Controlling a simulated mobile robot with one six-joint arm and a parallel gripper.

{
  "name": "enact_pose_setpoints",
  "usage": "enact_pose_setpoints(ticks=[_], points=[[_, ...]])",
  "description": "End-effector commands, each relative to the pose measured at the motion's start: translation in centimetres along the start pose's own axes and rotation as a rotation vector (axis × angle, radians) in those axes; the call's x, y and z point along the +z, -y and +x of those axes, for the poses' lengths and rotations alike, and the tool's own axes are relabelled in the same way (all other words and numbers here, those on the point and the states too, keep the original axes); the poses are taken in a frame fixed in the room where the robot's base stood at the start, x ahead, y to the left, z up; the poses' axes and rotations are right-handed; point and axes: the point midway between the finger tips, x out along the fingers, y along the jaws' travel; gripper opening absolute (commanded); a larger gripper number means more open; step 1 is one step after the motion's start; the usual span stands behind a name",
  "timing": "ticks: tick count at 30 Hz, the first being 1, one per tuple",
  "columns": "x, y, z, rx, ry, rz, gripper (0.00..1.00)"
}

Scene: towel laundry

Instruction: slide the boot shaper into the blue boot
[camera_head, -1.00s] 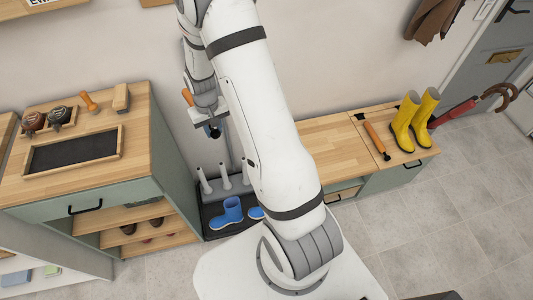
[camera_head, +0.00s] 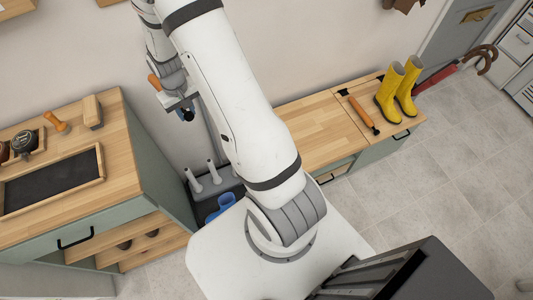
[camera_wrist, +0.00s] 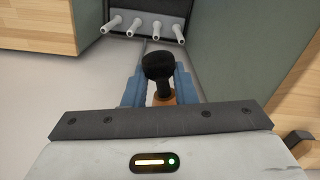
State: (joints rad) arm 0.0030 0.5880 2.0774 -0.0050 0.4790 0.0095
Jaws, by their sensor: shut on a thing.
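My gripper (camera_head: 184,104) is shut on a boot shaper with an orange handle (camera_head: 154,82) and a dark end. It is held up in front of the wall, above the boot rack. In the wrist view the shaper's black rounded end (camera_wrist: 158,66) sticks out between the blue fingers, with some orange below it. The blue boot (camera_head: 221,205) stands low by the rack, well below my gripper and partly hidden by my base. The wrist view does not show the boot. A second orange shaper (camera_head: 361,111) with black ends lies on the bench.
The grey rack's pegs (camera_head: 214,171) rise behind the blue boot. A green cabinet (camera_head: 150,150) stands close on the left. Yellow boots (camera_head: 399,88) stand on the wooden bench (camera_head: 310,128) at right. A dark boxy object (camera_head: 425,275) is at bottom right. Floor at right is clear.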

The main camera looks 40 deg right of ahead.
Motion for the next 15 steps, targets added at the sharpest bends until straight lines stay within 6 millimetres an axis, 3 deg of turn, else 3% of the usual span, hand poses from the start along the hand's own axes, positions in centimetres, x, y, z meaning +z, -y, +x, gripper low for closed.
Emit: enact_pose_setpoints(ticks=[7,15], points=[[3.3,-1.3,6.4,0.018,0.097,-0.11,0.0],[8.6,-5.0,14.3,0.094,0.315,-0.307,0.0]])
